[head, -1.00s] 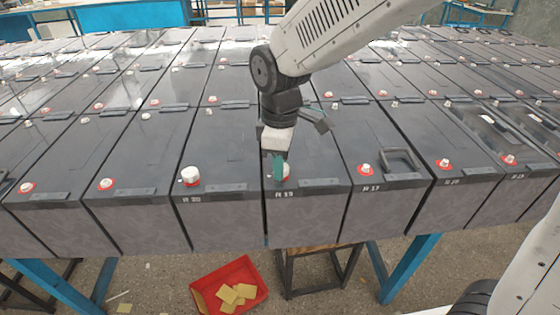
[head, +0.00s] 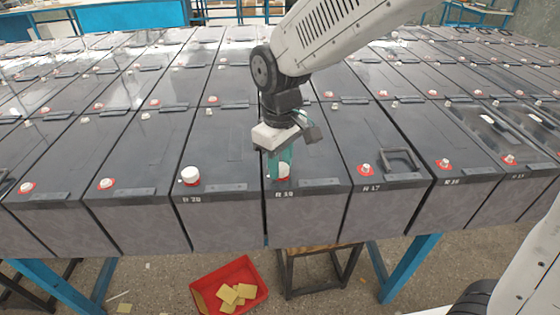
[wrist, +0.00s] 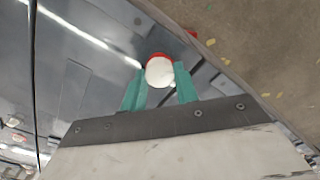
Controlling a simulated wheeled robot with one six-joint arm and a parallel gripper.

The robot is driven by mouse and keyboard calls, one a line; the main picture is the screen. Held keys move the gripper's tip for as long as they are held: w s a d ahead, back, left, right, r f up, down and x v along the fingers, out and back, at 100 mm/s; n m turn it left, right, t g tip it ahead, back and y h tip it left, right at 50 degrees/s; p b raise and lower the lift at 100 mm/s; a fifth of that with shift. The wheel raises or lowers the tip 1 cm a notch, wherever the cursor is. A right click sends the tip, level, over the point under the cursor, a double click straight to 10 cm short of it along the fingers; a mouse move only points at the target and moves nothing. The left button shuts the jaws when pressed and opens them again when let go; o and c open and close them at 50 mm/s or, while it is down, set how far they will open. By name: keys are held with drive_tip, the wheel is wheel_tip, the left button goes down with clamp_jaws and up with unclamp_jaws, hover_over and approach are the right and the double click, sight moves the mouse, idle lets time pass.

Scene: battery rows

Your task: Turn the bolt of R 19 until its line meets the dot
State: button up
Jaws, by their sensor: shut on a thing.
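The battery R 19 (head: 312,187) stands in the front row, its label on the front top edge. Its bolt (wrist: 160,71) shows in the wrist view as a white round head on a red base. My gripper (head: 281,176) is over this bolt, pointing down. Its two green fingers lie on either side of the white head in the wrist view (wrist: 162,86) and are shut on it.
Battery R 20 with a white-capped bolt (head: 190,175) is to the left. A red bin (head: 230,287) with yellow pieces sits on the floor in front.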

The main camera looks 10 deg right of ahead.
sight(281, 166)
drive_tip(key=m, duration=0.6)
drive_tip(key=shift+m, duration=0.3)
drive_tip(key=m, duration=0.6)
drive_tip(key=shift+w+d, duration=0.1)
idle(0.3)
drive_tip(key=o, duration=1)
drive_tip(key=shift+r, duration=0.1)
wheel_tip(281, 166, up, 8)
drive_tip(key=shift+f, duration=0.15)
